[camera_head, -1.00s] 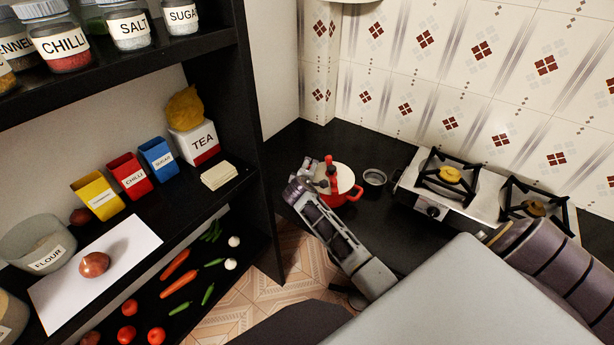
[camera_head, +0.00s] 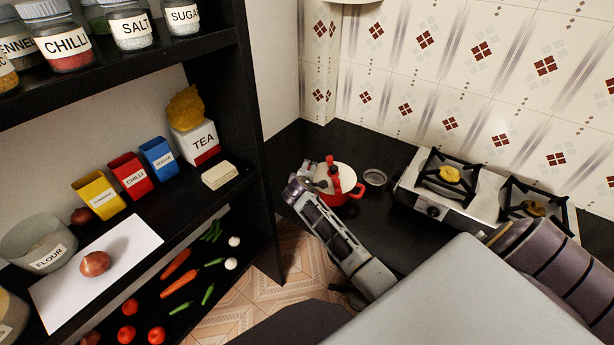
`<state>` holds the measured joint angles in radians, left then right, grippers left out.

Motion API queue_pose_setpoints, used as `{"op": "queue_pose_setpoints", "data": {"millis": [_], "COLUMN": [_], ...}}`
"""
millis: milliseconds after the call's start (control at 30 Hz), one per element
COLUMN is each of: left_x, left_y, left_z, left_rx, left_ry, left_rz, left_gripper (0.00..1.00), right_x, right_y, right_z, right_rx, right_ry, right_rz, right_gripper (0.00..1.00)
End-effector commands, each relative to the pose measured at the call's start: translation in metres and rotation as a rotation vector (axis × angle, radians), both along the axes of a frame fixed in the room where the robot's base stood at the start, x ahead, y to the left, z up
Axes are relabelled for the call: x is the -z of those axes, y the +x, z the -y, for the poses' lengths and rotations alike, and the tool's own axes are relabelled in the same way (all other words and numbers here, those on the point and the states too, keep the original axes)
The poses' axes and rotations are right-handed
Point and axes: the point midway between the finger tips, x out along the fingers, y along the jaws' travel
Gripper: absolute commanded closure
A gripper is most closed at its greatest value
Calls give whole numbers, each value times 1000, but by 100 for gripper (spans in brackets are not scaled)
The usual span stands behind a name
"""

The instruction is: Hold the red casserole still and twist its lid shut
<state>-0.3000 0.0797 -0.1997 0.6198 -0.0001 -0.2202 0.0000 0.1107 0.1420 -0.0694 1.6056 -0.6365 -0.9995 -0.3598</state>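The red casserole (camera_head: 343,198) stands on the black counter, with its pale cream lid (camera_head: 344,175) on top. A red handle (camera_head: 332,172) runs across the lid, and a red side handle shows at the pot's right. My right gripper (camera_head: 317,178) is at the casserole's left side, close to the lid handle. Its fingers are small and partly hidden by the wrist, so whether they grip anything is unclear. The pot's near left side is hidden behind my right arm. My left gripper is not in view.
A small grey metal bowl (camera_head: 375,178) sits just right of the casserole. A two-burner stove (camera_head: 465,197) stands farther right, against the tiled wall. A dark shelf (camera_head: 258,190) with jars, tins and vegetables fills the left. Some counter between bowl and stove is clear.

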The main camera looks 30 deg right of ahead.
Motion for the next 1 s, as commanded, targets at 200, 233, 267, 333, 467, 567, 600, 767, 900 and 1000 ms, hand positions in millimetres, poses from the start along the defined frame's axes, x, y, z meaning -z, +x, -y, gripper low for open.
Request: {"op": "queue_pose_setpoints", "data": {"millis": [200, 233, 267, 333, 467, 567, 600, 767, 900, 1000], "left_x": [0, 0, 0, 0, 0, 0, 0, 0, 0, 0], "left_y": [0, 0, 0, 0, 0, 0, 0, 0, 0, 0], "left_z": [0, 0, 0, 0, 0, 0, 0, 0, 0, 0], "left_rx": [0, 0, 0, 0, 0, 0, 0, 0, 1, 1], "left_ry": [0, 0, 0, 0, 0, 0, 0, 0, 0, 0], "left_rz": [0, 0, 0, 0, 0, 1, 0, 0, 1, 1], "left_gripper": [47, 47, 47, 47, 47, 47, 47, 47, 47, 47], "right_x": [6, 5, 5, 4, 2, 1, 1, -1, -4, -7], "right_y": [-3, -3, -2, -2, -1, -1, -1, -1, -5, -9], "right_z": [2, 2, 2, 2, 2, 2, 1, 0, -3, -6], "right_rx": [5, 4, 4, 3, 2, 2, 1, 1, 1, 0], "right_ry": [2, 2, 1, 0, 0, -1, -1, -2, -2, -2], "right_rz": [-11, -10, -9, -7, -4, -2, -2, 0, 1, 1], "right_gripper": [1, 0, 0, 0, 0, 0, 0, 0, 0, 0]}}
